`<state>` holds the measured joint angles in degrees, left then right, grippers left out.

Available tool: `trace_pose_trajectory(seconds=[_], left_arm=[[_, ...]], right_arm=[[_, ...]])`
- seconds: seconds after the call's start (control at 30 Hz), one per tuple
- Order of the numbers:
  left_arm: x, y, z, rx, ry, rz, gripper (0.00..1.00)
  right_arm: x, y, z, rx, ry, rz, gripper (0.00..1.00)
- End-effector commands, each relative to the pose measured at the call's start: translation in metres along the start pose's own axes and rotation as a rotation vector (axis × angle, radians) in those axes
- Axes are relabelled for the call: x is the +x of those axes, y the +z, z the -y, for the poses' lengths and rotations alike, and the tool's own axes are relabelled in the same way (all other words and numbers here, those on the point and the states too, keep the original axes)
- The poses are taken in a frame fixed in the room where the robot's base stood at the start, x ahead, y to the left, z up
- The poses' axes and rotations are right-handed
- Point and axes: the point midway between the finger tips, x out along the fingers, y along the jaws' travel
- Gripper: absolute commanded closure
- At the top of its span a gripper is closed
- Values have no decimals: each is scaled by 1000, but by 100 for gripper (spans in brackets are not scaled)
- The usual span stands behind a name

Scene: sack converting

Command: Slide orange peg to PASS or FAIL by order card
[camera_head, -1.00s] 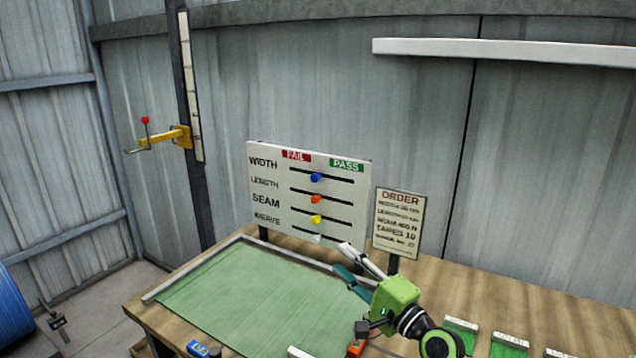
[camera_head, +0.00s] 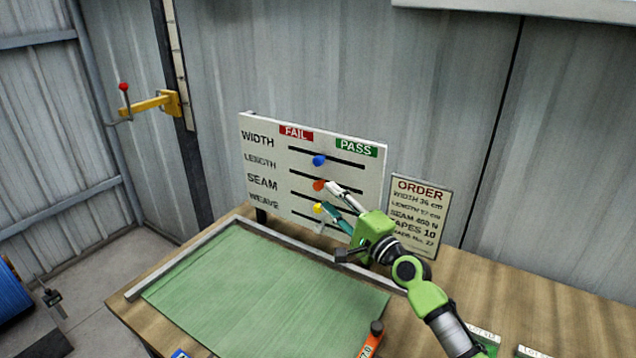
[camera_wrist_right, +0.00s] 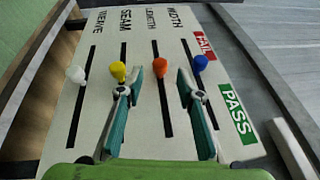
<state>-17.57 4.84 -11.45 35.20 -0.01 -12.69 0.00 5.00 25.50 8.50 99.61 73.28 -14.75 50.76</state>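The white board (camera_head: 262,217) has slots labelled WIDTH, LENGTH, SEAM and WEAVE under a red FAIL label (camera_head: 296,132) and a green PASS label (camera_head: 356,148). The orange peg (camera_head: 319,185) is in the LENGTH slot, near its middle; it also shows in the right wrist view (camera_wrist_right: 159,66). My right gripper (camera_head: 333,195) is open at the board. In the right wrist view its fingers (camera_wrist_right: 158,80) stand on either side of the orange peg, with visible gaps. The order card (camera_head: 419,212) stands right of the board, with small print partly blurred. My left gripper is not in view.
The blue peg (camera_wrist_right: 200,62) and yellow peg (camera_wrist_right: 118,71) are close outside the fingers. The white peg (camera_wrist_right: 76,75) is farther left. A green mat (camera_head: 260,295) covers the bench before the board. An orange tool (camera_head: 371,344) lies at its right.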

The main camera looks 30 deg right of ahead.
Motion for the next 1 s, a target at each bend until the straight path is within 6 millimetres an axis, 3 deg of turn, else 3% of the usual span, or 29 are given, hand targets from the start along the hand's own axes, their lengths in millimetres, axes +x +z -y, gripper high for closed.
trace_pose_trajectory(seconds=[0.1, 0.3, 0.77, 0.9, 1.0], left_arm=[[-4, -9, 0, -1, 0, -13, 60], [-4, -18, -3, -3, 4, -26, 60], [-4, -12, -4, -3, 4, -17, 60], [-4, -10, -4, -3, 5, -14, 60], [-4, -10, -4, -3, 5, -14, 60]], right_arm=[[25, 0, 2, 0, -2, -1, 66], [52, 0, 0, 1, -2, -1, 66], [63, 0, 0, -1, 0, 0, 66], [63, 0, 0, -1, 0, 0, 100], [63, 0, 0, 0, 0, 0, 100]])
